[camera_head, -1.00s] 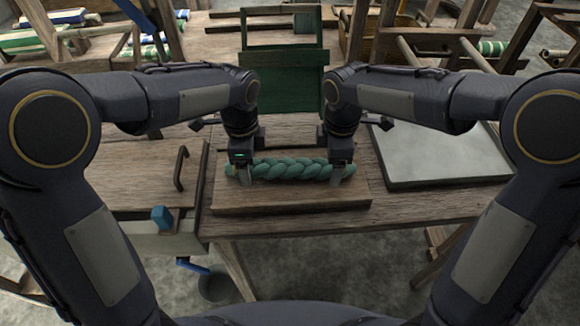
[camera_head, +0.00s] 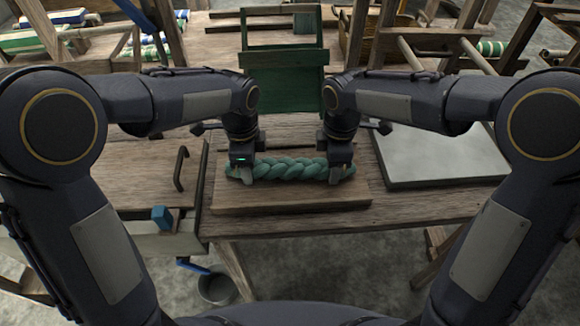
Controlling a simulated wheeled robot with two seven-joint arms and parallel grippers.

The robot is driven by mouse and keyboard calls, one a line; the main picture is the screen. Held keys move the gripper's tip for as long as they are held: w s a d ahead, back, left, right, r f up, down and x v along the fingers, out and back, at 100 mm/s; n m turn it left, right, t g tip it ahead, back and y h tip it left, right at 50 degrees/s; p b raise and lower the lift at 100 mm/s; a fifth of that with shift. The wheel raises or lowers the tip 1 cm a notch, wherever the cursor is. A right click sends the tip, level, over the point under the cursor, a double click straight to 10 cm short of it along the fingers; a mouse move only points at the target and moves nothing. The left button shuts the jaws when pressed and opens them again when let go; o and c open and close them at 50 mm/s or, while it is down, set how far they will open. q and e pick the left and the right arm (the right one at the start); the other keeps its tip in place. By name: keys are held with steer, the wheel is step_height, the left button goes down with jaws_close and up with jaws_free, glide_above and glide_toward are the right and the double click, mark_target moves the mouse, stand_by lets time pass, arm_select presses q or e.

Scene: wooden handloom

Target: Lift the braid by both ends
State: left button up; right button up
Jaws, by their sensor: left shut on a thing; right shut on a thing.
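The green braid (camera_head: 290,169) lies left to right above a wooden board (camera_head: 290,200) on the table. My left gripper (camera_head: 243,174) is shut on the braid near its left end. My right gripper (camera_head: 336,174) is shut on the braid near its right end. Short bits of the braid show beyond each gripper. The braid looks level. I cannot tell whether it touches the board, since its underside is hard to see.
A green wooden rack (camera_head: 284,60) stands behind the braid. A grey flat slab (camera_head: 440,155) lies to the right. A dark handle (camera_head: 181,168) and a blue block (camera_head: 162,217) are to the left. A metal bucket (camera_head: 217,288) is on the floor below.

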arm_select(q)
steer(key=shift+r, duration=0.1)
arm_select(e)
steer(key=shift+r, duration=0.1)
